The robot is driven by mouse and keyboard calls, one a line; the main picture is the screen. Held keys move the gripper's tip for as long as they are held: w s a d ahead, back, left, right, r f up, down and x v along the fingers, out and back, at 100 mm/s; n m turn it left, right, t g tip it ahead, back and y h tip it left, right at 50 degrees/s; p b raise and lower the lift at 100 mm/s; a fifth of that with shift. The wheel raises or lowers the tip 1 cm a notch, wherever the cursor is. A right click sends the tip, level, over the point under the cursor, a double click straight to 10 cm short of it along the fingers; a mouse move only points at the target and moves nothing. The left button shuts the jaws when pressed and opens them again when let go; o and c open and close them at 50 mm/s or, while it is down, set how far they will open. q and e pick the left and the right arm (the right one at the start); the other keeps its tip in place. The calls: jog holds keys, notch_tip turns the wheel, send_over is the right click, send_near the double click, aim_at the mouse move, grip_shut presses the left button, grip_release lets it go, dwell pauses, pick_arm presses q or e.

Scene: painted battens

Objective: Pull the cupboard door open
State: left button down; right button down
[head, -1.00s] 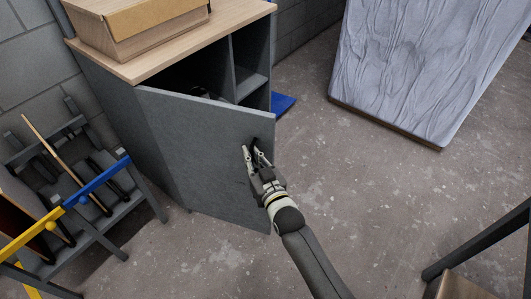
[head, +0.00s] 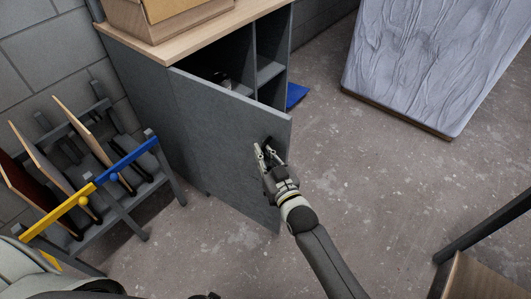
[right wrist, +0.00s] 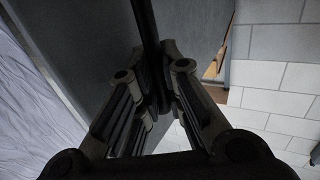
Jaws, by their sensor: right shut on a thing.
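The grey cupboard (head: 130,85) has a light wood top and stands against the block wall. Its grey door (head: 215,125) stands partly open, swung out toward me, and shelves and a dark inside show behind it. My right gripper (head: 266,152) is at the door's outer face near its free edge, shut on the dark door handle (head: 268,143). In the right wrist view the dark handle bar (right wrist: 148,40) runs between the fingers (right wrist: 160,95), beside the grey door panel. The handle is largely hidden by the fingers. My left gripper is not in view.
A cardboard box (head: 165,18) sits on the cupboard top. A rack (head: 155,190) with boards and blue and yellow bars stands at left, near the door's hinge side. A wrapped mattress-like slab (head: 415,60) leans at the upper right. Open concrete floor lies right of the door.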

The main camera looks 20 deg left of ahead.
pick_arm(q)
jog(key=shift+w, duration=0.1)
pick_arm(e)
jog(key=c, duration=1.5)
grip_release()
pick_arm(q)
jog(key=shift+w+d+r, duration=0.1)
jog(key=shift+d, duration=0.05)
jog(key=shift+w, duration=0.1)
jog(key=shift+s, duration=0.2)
pick_arm(e)
jog(key=v, duration=1.2)
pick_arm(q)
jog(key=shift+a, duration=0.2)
